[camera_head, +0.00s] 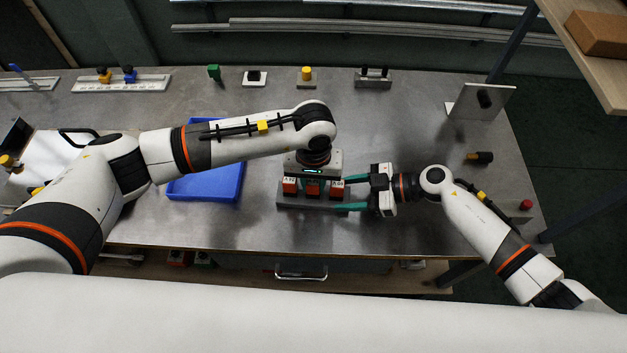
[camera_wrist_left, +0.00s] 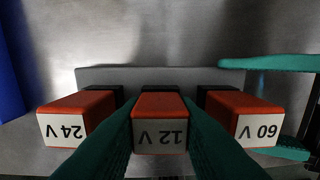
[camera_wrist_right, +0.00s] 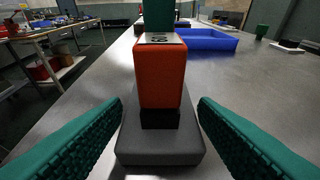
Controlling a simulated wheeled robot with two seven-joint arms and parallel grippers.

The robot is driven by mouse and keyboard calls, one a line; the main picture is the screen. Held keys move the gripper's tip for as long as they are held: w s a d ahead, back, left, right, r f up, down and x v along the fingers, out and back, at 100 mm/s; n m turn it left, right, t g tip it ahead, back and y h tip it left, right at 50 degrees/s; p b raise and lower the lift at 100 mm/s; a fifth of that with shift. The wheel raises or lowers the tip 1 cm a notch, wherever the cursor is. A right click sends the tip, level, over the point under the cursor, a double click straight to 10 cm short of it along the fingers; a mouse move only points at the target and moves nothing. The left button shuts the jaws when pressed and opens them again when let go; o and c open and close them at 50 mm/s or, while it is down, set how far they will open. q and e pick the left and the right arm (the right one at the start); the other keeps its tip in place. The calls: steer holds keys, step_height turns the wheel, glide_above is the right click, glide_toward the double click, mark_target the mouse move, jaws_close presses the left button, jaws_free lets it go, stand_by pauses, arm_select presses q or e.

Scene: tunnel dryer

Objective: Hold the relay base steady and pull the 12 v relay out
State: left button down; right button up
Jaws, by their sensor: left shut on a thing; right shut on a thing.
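The grey relay base (camera_head: 300,205) lies flat on the metal bench and also shows in the left wrist view (camera_wrist_left: 150,75). It carries three orange relays in a row. The 12 V relay (camera_wrist_left: 160,105) is the middle one, between the 24 V relay (camera_wrist_left: 75,115) and the 60 V relay (camera_wrist_left: 242,112). My left gripper (camera_wrist_left: 160,140) points down, its green fingers shut on the sides of the 12 V relay. My right gripper (camera_head: 350,194) comes from the right, its fingers on both sides of the base (camera_wrist_right: 160,147) at the 60 V end. The 12 V relay's underside is hidden.
A blue tray (camera_head: 207,192) lies to the left of the base, partly under my left arm. Several small fixtures stand along the bench's back edge, among them a yellow button (camera_head: 306,73). A dark cylinder (camera_head: 480,157) lies at the right. The bench's front edge is close to the base.

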mark_target(314, 181)
arm_select(q)
steer(key=shift+r, duration=0.65)
stand_by(0.5)
steer(key=shift+r, duration=0.65)
steer(key=shift+r, duration=0.1)
steer(key=shift+r, duration=2.25)
arm_select(e)
steer(key=o, duration=1.2)
steer(key=shift+c, duration=0.2)
